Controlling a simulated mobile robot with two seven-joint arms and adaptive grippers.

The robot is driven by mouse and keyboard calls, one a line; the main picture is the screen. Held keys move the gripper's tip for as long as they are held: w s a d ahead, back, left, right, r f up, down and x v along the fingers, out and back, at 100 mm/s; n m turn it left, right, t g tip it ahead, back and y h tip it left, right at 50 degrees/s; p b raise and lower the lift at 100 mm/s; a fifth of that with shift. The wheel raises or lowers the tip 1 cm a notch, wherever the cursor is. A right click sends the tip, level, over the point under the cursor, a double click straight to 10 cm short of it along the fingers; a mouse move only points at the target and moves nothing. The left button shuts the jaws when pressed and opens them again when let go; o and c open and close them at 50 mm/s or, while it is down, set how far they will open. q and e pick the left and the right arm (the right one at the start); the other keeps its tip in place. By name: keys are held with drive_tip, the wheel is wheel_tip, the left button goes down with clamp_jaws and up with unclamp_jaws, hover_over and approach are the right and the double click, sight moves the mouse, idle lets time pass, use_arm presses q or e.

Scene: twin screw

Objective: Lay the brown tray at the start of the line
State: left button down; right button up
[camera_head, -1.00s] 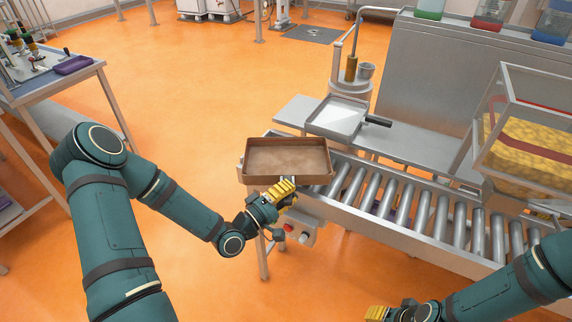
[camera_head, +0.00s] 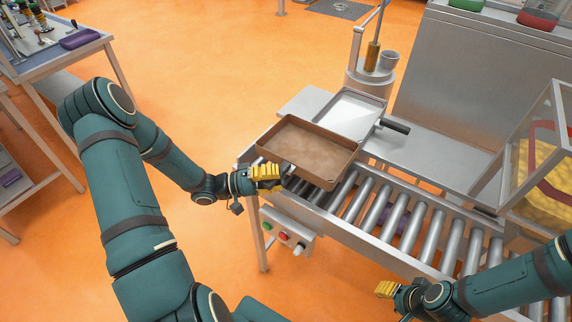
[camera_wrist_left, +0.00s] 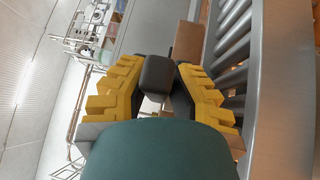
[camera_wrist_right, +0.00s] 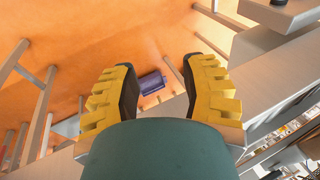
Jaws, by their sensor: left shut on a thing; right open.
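The brown tray (camera_head: 310,150) is a shallow rectangular pan over the left end of the roller line (camera_head: 372,205), turned at a slant. I cannot tell whether it rests on the rollers or hangs just above them. My left gripper (camera_head: 266,176) is at its near left side. In the left wrist view its fingers (camera_wrist_left: 157,90) are shut on a dark grip (camera_wrist_left: 157,72), which looks like the tray's handle, with brown tray surface (camera_wrist_left: 188,40) beyond. My right gripper (camera_head: 388,290) is open and empty at the line's near side; its spread fingers show in the right wrist view (camera_wrist_right: 158,95).
A pale metal tray (camera_head: 350,112) with a black handle lies on the bench behind, close to the brown tray. A clear bin of yellow pieces (camera_head: 545,185) stands at right. A button box (camera_head: 284,232) hangs on the line's near side. A side table (camera_head: 55,62) is at left.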

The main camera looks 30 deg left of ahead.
use_arm(q)
drive_tip(key=shift+w, duration=0.15)
drive_tip(key=shift+s+f+b, duration=0.2)
drive_tip(key=shift+f+b, duration=0.4)
wheel_tip(320, 180, down, 6)
drive_tip(key=b, duration=0.5)
drive_tip(key=shift+r, duration=0.25)
use_arm(e)
wheel_tip(320, 180, down, 6)
drive_tip(key=s, duration=0.2)
drive_tip(key=shift+a+g, duration=0.15)
drive_tip(key=shift+g, duration=0.15)
use_arm(q)
drive_tip(key=shift+f, duration=0.35)
use_arm(e)
drive_tip(key=shift+f, duration=0.2)
use_arm(q)
drive_tip(key=shift+f, duration=0.1)
use_arm(e)
drive_tip(key=shift+r, duration=0.1)
use_arm(q)
drive_tip(key=c, duration=0.9)
unclamp_jaws()
drive_tip(key=shift+c, duration=0.2)
